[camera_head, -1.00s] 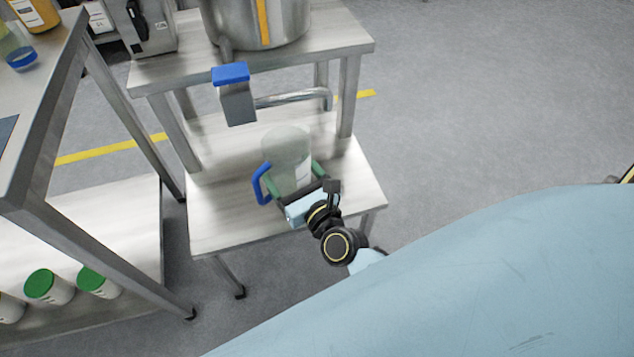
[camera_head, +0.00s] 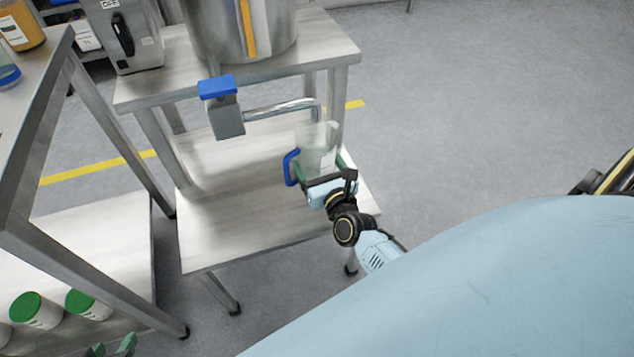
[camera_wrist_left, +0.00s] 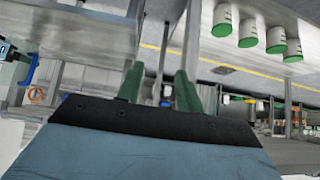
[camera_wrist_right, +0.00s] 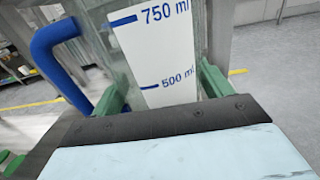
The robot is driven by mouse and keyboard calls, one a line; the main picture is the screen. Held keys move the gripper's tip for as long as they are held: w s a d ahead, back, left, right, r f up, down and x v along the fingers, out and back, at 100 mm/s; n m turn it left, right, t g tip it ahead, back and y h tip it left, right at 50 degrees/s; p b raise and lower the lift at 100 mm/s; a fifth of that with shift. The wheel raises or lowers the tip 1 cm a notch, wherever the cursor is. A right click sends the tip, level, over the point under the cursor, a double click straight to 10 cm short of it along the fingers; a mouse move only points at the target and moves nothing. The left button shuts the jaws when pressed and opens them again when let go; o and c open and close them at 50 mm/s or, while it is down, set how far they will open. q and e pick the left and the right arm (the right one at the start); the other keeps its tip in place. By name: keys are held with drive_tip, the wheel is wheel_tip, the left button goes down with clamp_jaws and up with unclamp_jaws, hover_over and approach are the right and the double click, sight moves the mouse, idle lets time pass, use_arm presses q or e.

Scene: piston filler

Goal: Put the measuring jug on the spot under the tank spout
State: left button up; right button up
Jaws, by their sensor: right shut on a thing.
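The clear measuring jug (camera_head: 317,150) has a blue handle and a white scale label, which shows large in the right wrist view (camera_wrist_right: 158,50). My right gripper (camera_head: 325,178) is shut on it, fingers on either side. The jug is upright over the right part of the lower steel shelf (camera_head: 230,205), close to the bent end of the tank spout (camera_head: 285,108). I cannot tell whether its base touches the shelf. The spot itself cannot be made out. My left gripper (camera_wrist_left: 160,88) is open and empty; its green fingertips show at the lower left of the head view (camera_head: 112,347).
The steel tank (camera_head: 240,30) stands on the upper bench, with a blue-capped block (camera_head: 222,108) on its spout line. A grey machine (camera_head: 125,35) is beside it. A steel table (camera_head: 45,120) is at left.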

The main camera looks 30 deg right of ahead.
wheel_tip(320, 180, down, 2)
drive_tip(key=shift+f+b, duration=0.1)
drive_tip(key=shift+b, duration=0.35)
wheel_tip(320, 180, down, 4)
drive_tip(key=shift+r+b, duration=0.2)
drive_tip(key=shift+b, duration=0.85)
use_arm(q)
drive_tip(key=w+d+r+t+h, duration=0.3)
drive_tip(key=w+r+t, duration=0.3)
drive_tip(key=r+t, duration=0.3)
drive_tip(key=shift+w+d+r, duration=0.2)
drive_tip(key=shift+d+r, duration=0.5)
drive_tip(key=shift+r, duration=1)
use_arm(e)
drive_tip(key=shift+f, duration=0.1)
use_arm(q)
drive_tip(key=shift+t, duration=0.3)
drive_tip(key=shift+r+m+h, duration=0.3)
drive_tip(key=shift+r, duration=0.05)
use_arm(e)
drive_tip(key=shift+f, duration=0.15)
drive_tip(key=o, duration=1.1)
drive_tip(key=shift+c, duration=0.2)
use_arm(q)
drive_tip(key=shift+d+r+t, duration=0.1)
drive_tip(key=shift+r+t, duration=0.05)
drive_tip(key=shift+t, duration=0.15)
